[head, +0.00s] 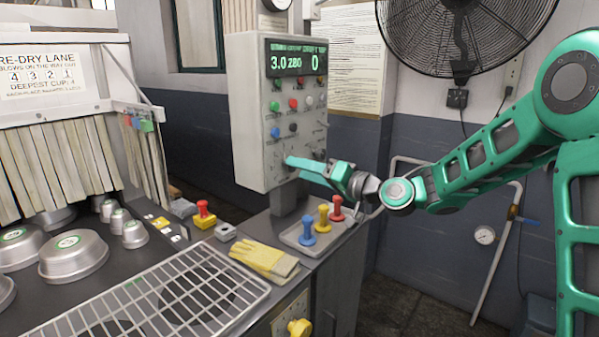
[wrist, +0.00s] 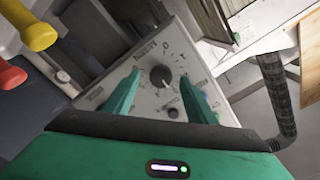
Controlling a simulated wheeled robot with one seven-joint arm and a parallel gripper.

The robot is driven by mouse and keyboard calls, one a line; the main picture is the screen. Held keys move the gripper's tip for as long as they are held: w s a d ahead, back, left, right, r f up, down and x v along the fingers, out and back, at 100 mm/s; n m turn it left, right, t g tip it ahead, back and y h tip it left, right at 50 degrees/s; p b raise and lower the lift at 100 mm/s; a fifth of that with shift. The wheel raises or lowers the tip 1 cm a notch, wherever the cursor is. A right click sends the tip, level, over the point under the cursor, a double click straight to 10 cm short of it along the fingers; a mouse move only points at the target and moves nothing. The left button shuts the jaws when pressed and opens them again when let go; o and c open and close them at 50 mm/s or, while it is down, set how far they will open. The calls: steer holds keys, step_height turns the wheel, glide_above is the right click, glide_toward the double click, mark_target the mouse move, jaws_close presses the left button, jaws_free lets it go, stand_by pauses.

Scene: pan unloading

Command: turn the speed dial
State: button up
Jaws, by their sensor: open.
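The speed dial is a round black knob with a pale pointer line (wrist: 161,76) on the grey control panel, seen in the wrist view between my fingers. My green gripper (wrist: 160,103) is open, with one finger on each side of the dial in that picture. I cannot tell how far the fingertips are from the panel face. In the head view my gripper (head: 289,161) is at the lower part of the control box (head: 246,120), and the dial cannot be made out there. The box's display reads 3.0, 280 and 0.
Blue, yellow and red knobbed pieces stand in a grey tray (head: 291,238) below my gripper. Yellow gloves (head: 262,258) lie beside a wire rack (head: 150,300). Round metal pans (head: 73,256) stand at the left by a strip curtain (head: 60,165). A fan (head: 455,30) hangs on the wall.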

steer(key=v, duration=0.8)
steer(key=shift+s+d, duration=0.2)
steer(key=shift+d, duration=0.15)
steer(key=s+d+f+g+h, duration=0.3)
steer(key=s+d+f+h, duration=0.3)
steer(key=d, duration=0.4)
steer(key=s+d+f+g+h, duration=0.2)
steer(key=s+d+f+h, duration=0.3)
steer(key=s+d+f, duration=0.4)
steer(key=s+d+m+g+h, duration=0.1)
steer(key=s+d, duration=0.3)
steer(key=s, duration=0.4)
steer(key=s+d+m+g+h, duration=0.1)
steer(key=s+d+m+g, duration=0.2)
steer(key=s, duration=0.5)
steer(key=s+d+m+g+h, duration=0.1)
steer(key=s+d+m+g, duration=0.1)
steer(key=s+d, duration=0.5)
steer(key=shift+s+d+m, duration=0.2)
steer(key=shift+s+m, duration=0.7)
